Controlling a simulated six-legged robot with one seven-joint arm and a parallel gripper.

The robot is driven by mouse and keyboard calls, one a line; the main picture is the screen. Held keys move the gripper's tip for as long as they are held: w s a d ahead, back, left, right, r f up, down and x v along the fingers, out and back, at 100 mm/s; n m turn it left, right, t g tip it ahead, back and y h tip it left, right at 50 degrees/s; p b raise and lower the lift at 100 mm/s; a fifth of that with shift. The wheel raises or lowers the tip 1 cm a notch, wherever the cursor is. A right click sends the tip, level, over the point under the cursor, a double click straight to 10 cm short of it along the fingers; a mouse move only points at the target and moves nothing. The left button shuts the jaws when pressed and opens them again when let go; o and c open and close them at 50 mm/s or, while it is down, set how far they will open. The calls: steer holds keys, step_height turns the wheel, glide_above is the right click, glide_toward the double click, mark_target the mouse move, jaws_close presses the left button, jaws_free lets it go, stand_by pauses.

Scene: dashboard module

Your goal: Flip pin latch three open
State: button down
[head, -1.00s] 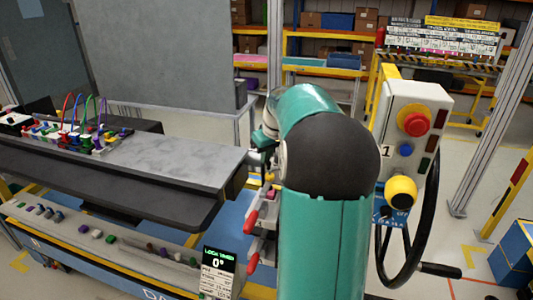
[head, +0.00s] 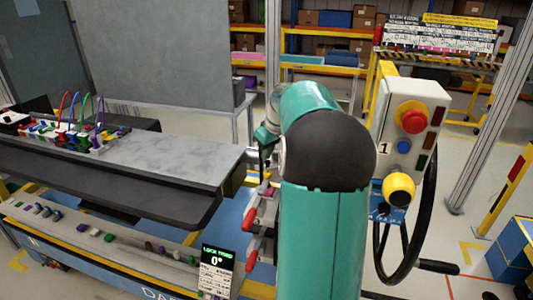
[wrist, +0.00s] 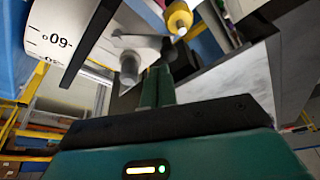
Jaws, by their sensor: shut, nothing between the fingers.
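Two red-handled levers stand beside the dashboard module, one upper (head: 250,217) and one lower (head: 250,261), partly hidden by my arm in the head view. I cannot tell which latch is number three. My gripper (wrist: 158,80) shows in the wrist view with its green fingers together and nothing between them. A grey cylindrical pin or knob (wrist: 130,66) is just left of the fingertips; I cannot tell if they touch. A yellow knob (wrist: 179,18) is beyond.
A grey bench top (head: 170,155) with colored wires is at left. A lock timer display (head: 216,262) reads 0°. A control box (head: 412,115) with a red button and a black handwheel (head: 428,230) stand at right.

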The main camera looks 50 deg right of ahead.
steer(key=v, duration=1.4)
steer(key=shift+a+f, duration=0.1)
steer(key=shift+a, duration=0.05)
